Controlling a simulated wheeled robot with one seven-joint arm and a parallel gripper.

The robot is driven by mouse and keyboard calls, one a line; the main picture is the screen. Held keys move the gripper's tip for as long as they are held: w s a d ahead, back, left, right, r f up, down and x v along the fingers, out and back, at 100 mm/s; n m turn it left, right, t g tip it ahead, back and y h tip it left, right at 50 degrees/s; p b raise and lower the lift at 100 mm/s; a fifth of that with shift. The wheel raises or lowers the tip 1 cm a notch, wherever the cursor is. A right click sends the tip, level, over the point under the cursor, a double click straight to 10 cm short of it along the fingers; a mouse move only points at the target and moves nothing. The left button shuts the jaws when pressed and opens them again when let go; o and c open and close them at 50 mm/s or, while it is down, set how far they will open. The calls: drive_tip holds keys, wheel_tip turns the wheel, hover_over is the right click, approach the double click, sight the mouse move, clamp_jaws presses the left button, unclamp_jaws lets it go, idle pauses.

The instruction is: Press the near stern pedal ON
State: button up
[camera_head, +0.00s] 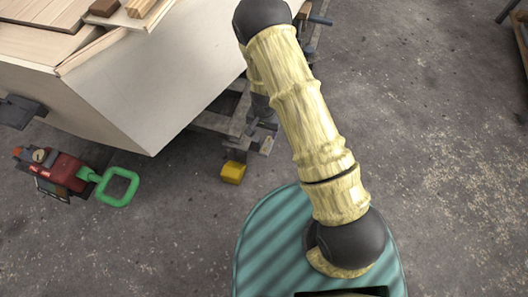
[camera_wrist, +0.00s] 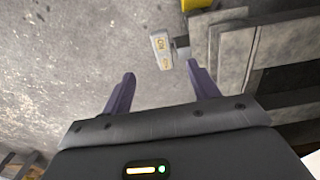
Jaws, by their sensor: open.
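A small pale pedal plate (camera_wrist: 161,50) with two yellow markings shows in the wrist view, attached to a dark bracket on its right. The markings look like lettering but are too small to read surely, and I cannot tell which way the plate is tilted. My gripper (camera_wrist: 163,84) is open and empty, its two dark purple fingers apart. The pedal plate appears beyond the fingertips, between them in the picture, with no contact visible. In the head view the gripper is mostly hidden by my pale yellow arm and blends into the dark frame under the hull (camera_head: 150,100).
A yellow block (camera_head: 233,172) sits low at the frame's end; a yellow piece also shows in the wrist view (camera_wrist: 195,4). Grey beams (camera_wrist: 235,55) crowd the wrist view's right. A red machine with a green handle (camera_head: 118,187) stands at left. Concrete floor (camera_head: 450,140) is open at right.

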sight(264, 151)
wheel_tip(264, 151, down, 17)
drive_tip(key=b, duration=0.8)
drive_tip(key=shift+f+b, duration=0.1)
drive_tip(key=shift+b, duration=0.2)
drive_tip(key=c, duration=1)
